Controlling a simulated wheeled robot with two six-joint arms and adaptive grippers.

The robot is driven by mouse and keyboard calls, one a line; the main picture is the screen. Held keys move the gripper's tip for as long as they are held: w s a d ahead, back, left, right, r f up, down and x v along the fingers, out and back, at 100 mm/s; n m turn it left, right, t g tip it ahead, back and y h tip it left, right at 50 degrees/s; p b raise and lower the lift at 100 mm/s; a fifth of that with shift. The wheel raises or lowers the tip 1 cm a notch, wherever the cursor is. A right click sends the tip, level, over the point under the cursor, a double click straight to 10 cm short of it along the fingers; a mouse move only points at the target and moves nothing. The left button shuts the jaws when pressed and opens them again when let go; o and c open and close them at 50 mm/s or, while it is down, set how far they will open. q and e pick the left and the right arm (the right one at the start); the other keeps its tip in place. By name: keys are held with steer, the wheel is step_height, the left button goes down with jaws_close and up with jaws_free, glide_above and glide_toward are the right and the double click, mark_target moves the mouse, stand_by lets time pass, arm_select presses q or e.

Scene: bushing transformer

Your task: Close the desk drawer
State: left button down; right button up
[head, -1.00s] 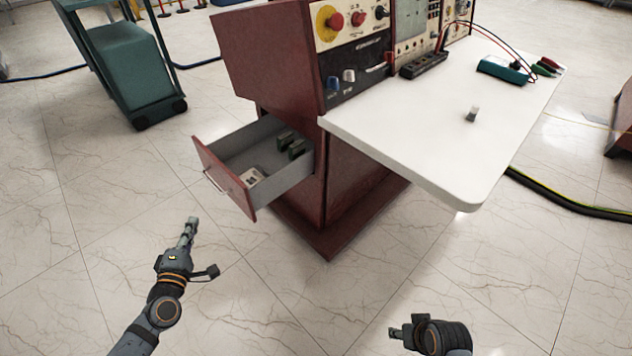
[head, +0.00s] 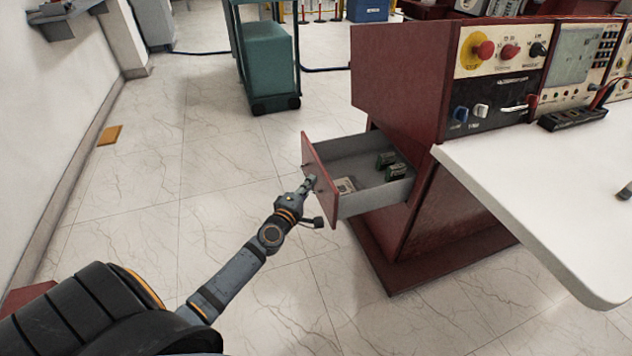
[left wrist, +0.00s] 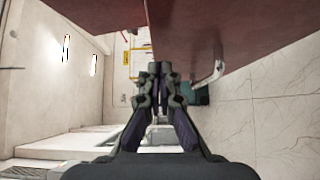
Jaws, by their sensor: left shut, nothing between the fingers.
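The desk drawer (head: 372,196) stands pulled open from the side of the dark red desk (head: 400,80). Its red front panel (head: 321,182) faces left, and a few small items lie inside. My left gripper (head: 309,182) is shut and empty, with its fingertips at the drawer front; I cannot tell whether they touch it. In the left wrist view my left gripper (left wrist: 160,70) shows shut, with a red panel and a pale metal handle (left wrist: 208,78) just to its right. My right gripper is not in view.
A white tabletop (head: 540,200) juts out at the right of the desk. A teal cart (head: 268,70) stands behind. A yellow-brown piece (head: 110,135) lies by the left wall. The tiled floor in front of the drawer is clear.

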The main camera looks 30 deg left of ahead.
arm_select(q)
steer(key=shift+w+d+r, duration=0.1)
steer(key=shift+w+d, duration=0.45)
steer(key=shift+w, duration=0.1)
steer(key=shift+w+d, duration=0.1)
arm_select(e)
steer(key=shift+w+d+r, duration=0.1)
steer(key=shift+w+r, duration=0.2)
arm_select(q)
steer(key=shift+w+d, duration=0.1)
